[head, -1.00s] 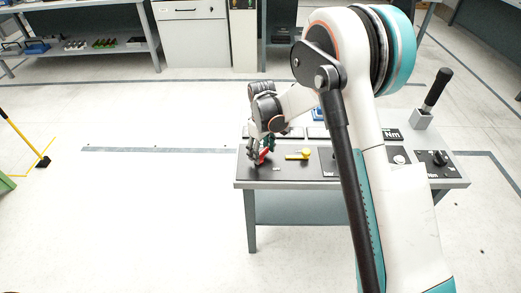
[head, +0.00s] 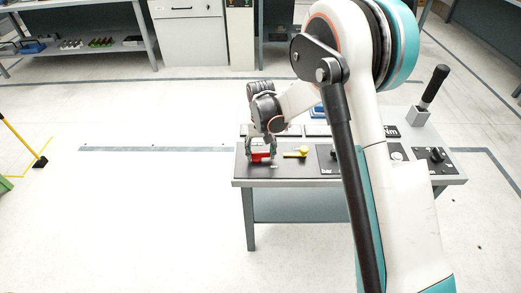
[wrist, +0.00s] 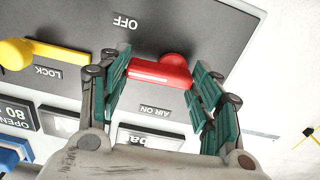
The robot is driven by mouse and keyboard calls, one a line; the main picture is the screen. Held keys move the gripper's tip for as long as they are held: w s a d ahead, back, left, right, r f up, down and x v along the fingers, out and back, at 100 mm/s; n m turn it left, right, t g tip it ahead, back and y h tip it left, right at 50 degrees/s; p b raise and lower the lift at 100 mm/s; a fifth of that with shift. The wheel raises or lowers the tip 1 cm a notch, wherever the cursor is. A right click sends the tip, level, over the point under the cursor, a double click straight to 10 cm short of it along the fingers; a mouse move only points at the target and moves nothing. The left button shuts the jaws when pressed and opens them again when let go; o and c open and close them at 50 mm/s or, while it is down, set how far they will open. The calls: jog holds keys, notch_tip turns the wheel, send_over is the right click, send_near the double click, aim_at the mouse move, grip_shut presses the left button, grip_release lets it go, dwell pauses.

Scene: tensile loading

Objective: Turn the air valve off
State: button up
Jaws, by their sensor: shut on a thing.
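The red air valve handle (wrist: 160,70) lies across between my gripper's two green-padded fingers (wrist: 160,95) in the wrist view. My gripper is shut on it, a finger at either end. The OFF label (wrist: 125,22) is beyond the handle and the AIR ON label (wrist: 153,112) is on the near side; both read upside down. In the head view the handle (head: 260,154) is a small red patch under my gripper (head: 260,150), at the left end of the bench panel. The fingers partly cover the handle there.
A yellow LOCK lever (wrist: 45,50) sits left of the valve in the wrist view, and it also shows in the head view (head: 296,153). The grey bench (head: 300,184) carries further panels and an upright black-handled lever (head: 434,85) at right.

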aim_at(261, 152)
jog(key=shift+s+m, duration=0.1)
jog(key=shift+m, duration=0.3)
jog(key=o, duration=1.1)
jog(key=shift+c, duration=0.2)
notch_tip(261, 152, up, 12)
